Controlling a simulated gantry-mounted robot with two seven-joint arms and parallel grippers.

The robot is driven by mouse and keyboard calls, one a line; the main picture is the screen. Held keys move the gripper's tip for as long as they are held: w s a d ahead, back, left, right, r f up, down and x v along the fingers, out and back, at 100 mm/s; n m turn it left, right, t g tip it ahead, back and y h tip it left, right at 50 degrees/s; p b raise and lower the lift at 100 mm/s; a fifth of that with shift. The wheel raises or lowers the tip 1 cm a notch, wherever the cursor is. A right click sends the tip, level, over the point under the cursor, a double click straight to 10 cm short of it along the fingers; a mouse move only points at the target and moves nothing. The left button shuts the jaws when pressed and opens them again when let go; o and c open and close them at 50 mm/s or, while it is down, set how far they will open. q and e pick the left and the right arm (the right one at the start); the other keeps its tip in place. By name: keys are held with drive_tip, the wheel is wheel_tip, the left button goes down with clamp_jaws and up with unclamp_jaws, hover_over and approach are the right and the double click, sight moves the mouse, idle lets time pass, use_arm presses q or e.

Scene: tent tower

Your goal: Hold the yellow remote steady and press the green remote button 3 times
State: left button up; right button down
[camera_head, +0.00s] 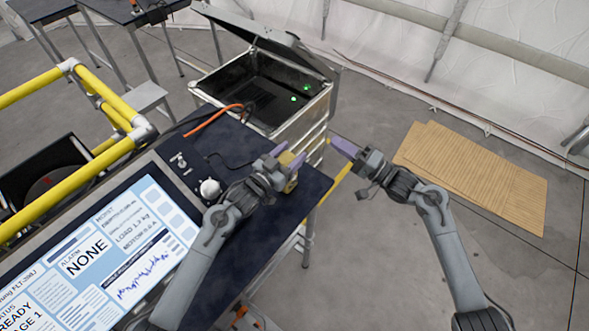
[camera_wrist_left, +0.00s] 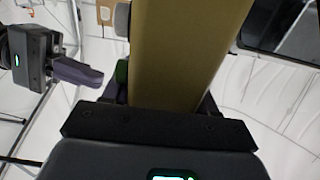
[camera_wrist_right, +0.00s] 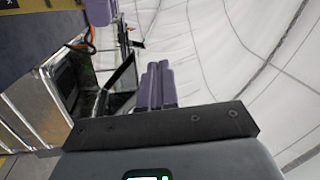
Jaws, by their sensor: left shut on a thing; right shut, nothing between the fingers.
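The yellow remote (camera_head: 291,185) is held by my left gripper (camera_head: 287,160) above the right end of the dark table. It fills the middle of the left wrist view (camera_wrist_left: 185,50). There a green button (camera_wrist_left: 122,70) and a pale round part (camera_wrist_left: 122,20) stick out from its left side. My right gripper (camera_head: 345,147) is shut and empty, to the right of the remote and apart from it. Its fingers also show at the left of the left wrist view (camera_wrist_left: 78,71), pointing toward the green button's side. Its shut purple fingers show in the right wrist view (camera_wrist_right: 157,85).
The dark table (camera_head: 225,150) carries a large screen (camera_head: 110,250) and an orange-ended cable (camera_head: 212,118). An open metal case (camera_head: 325,103) with green lights stands behind. Cardboard sheets (camera_head: 480,180) lie on the floor at right. Yellow rails (camera_head: 70,185) stand at left.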

drive_tip(key=s+a+f+m+t+h, duration=0.2)
drive_tip(key=s+f+m+t+h, duration=0.7)
drive_tip(key=m, duration=0.6)
drive_tip(key=s+t+h, duration=0.1)
drive_tip(key=s+h, duration=0.1)
drive_tip(key=h, duration=0.1)
drive_tip(key=shift+s+a+t+h, duration=0.2)
drive_tip(key=shift+a+t+h, duration=0.1)
drive_tip(key=shift+a, duration=0.05)
drive_tip(key=shift+w+a, duration=0.1)
drive_tip(key=w+a, duration=0.5)
drive_tip(key=a, duration=0.1)
drive_tip(key=shift+w+a, duration=0.2)
drive_tip(key=shift+w, duration=0.15)
drive_tip(key=shift+w+a, duration=0.15)
drive_tip(key=shift+a, duration=0.05)
idle(1.3)
drive_tip(key=shift+w+a, duration=0.1)
drive_tip(key=shift+a, duration=0.05)
drive_tip(key=shift+w+a, duration=0.1)
drive_tip(key=shift+w, duration=0.05)
idle(0.6)
